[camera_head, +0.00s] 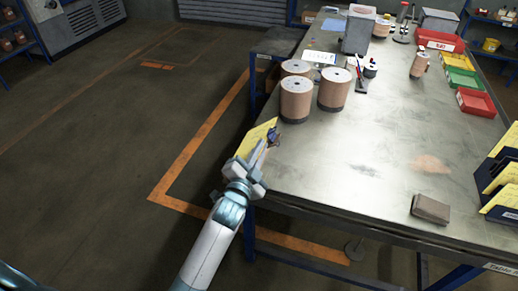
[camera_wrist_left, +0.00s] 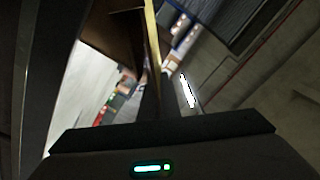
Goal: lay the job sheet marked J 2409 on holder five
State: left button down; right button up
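My left gripper (camera_head: 262,150) is at the near left edge of the table. It is shut on a yellow sheet (camera_head: 253,138), which stands up from the fingers at a tilt. In the left wrist view the sheet shows nearly edge-on as a thin yellow strip (camera_wrist_left: 152,40) between the fingers. Its marking cannot be read. Dark holders with yellow sheets (camera_head: 505,172) stand in a row at the table's right edge, partly cut off by the frame. Their numbers cannot be read, so I cannot tell which is holder five. My right gripper is not in view.
The grey table (camera_head: 350,165) is clear in its middle. Three brown rolls (camera_head: 296,100) stand at its left. A brown block (camera_head: 430,208) lies near the front edge. Red, yellow and green trays (camera_head: 462,80) line the right side. Open floor (camera_head: 90,140) lies to the left.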

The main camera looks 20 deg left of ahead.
pick_arm(q)
jog(key=shift+d+f, duration=0.2)
dwell(0.4)
jog(key=c, duration=1.9)
grip_release()
jog(key=shift+s, duration=0.1)
jog(key=shift+f, duration=0.15)
jog(key=shift+d+f, duration=0.1)
jog(key=shift+f, duration=0.2)
jog(key=shift+s, duration=0.15)
jog(key=shift+s+a+r+b, duration=0.2)
jog(key=shift+s+b, duration=0.6)
jog(key=shift+s, duration=2)
jog(key=shift+s+a+r+b, duration=0.15)
jog(key=shift+s+b, duration=0.65)
jog(key=shift+s, duration=2.05)
jog(key=shift+s+a+r+b, duration=0.2)
jog(key=shift+s+b, duration=0.6)
jog(key=shift+s, duration=2)
